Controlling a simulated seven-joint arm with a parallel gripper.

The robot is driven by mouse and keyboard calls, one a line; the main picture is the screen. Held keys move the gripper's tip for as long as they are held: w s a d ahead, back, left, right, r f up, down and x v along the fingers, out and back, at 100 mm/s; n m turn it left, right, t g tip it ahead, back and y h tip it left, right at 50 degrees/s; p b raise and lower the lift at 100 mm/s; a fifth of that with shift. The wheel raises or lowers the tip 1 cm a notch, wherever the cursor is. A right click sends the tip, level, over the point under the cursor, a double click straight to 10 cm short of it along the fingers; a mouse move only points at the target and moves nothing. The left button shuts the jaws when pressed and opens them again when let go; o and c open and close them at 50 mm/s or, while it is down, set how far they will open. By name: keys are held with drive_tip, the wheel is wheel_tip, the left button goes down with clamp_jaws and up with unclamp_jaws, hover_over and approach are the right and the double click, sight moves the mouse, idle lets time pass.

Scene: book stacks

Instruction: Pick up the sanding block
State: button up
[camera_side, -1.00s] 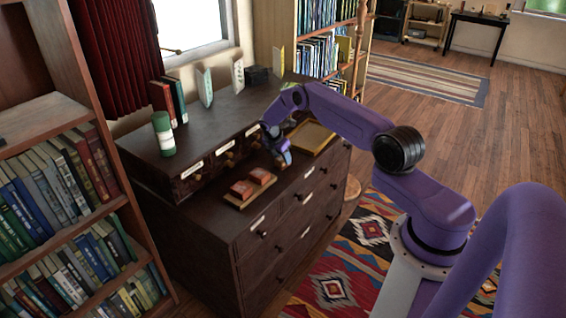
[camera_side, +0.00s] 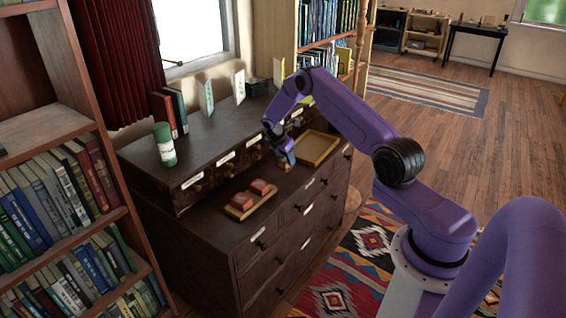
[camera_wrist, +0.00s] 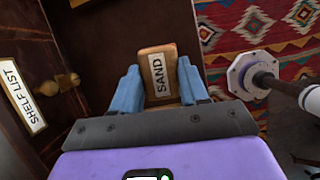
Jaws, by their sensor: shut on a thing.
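The sanding block (camera_wrist: 157,90) is a tan block with a white label reading SAND. In the wrist view it sits between the two blue fingers of my gripper (camera_wrist: 159,72), which are shut on its sides. In the side view my gripper (camera_side: 285,150) points down over the dark cabinet's lower top, left of an empty shallow wooden tray (camera_side: 333,153). The block shows there as a small orange-brown patch (camera_side: 288,161) under the fingers. I cannot tell exactly how high its underside is above the cabinet top.
A small wooden tray (camera_side: 233,213) with two red blocks lies on the cabinet (camera_side: 205,227) to the front left. A raised drawer row with brass knobs and labels stands behind. A green bottle (camera_side: 165,146) and upright books stand on it.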

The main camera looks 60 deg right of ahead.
drive_tip(key=s+r, duration=0.1)
drive_tip(key=s+a+r, duration=0.1)
drive_tip(key=shift+r, duration=0.4)
drive_tip(key=s+a+r, duration=0.4)
drive_tip(key=s, duration=0.4)
drive_tip(key=shift+a, duration=0.2)
drive_tip(key=shift+s, duration=0.1)
